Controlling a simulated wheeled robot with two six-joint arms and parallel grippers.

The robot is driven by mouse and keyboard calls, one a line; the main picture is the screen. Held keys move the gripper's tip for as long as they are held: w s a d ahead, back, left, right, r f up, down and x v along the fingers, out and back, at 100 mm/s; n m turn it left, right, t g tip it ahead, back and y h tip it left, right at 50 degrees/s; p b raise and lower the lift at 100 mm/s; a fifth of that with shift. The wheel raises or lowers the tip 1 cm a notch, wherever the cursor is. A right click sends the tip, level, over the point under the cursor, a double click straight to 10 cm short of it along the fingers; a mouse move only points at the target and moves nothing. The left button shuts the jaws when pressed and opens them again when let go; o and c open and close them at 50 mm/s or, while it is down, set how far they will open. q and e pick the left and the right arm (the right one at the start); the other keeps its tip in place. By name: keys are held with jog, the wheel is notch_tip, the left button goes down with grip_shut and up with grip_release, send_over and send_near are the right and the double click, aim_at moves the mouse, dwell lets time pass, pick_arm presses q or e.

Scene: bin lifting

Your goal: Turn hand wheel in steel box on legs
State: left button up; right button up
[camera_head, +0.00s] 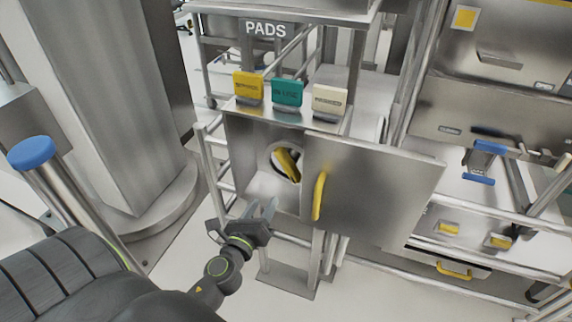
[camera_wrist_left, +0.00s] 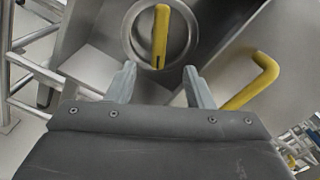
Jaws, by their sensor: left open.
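The steel box on legs (camera_head: 370,190) stands in the middle of the head view, with its door swung open to the right. The door has a yellow handle (camera_head: 319,196), which also shows at the right in the left wrist view (camera_wrist_left: 254,82). Inside the box is the hand wheel, a round steel ring with a yellow bar (camera_head: 287,165). It also shows at the top of the left wrist view (camera_wrist_left: 161,38), bar nearly upright. My left gripper (camera_head: 261,208) is open and empty, in front of and below the wheel, apart from it. My right gripper is not in view.
A steel column (camera_head: 115,110) is at the left. Steel cabinets with yellow and blue handles are at the right.

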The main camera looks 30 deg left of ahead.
aim_at(284, 166)
pick_arm(q)
jog(key=x, duration=1.7)
jog(key=shift+w+d, duration=0.1)
jog(key=shift+w, duration=0.05)
